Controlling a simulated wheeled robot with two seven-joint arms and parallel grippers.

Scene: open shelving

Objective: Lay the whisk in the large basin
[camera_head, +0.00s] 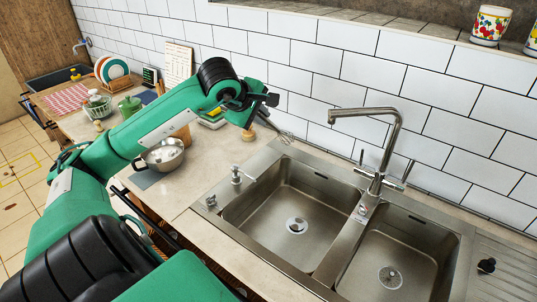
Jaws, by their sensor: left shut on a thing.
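My left arm reaches across from the left, and its gripper (264,101) is near the tiled wall, above the counter behind the sink. It is shut on the whisk (286,138), whose wire end points down and to the right. The gripper and arm hide part of the handle. The whisk is beyond the back left corner of the left basin (265,200), not over its middle. This steel basin looks like the larger of the two and is empty except for its drain. My right gripper is not in view.
A second steel basin (405,240) lies to the right, with a tall faucet (392,145) between the two. A soap pump (236,175) stands at the left rim. A metal pot (163,155) is on the counter under my arm. A drainboard (505,265) is at far right.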

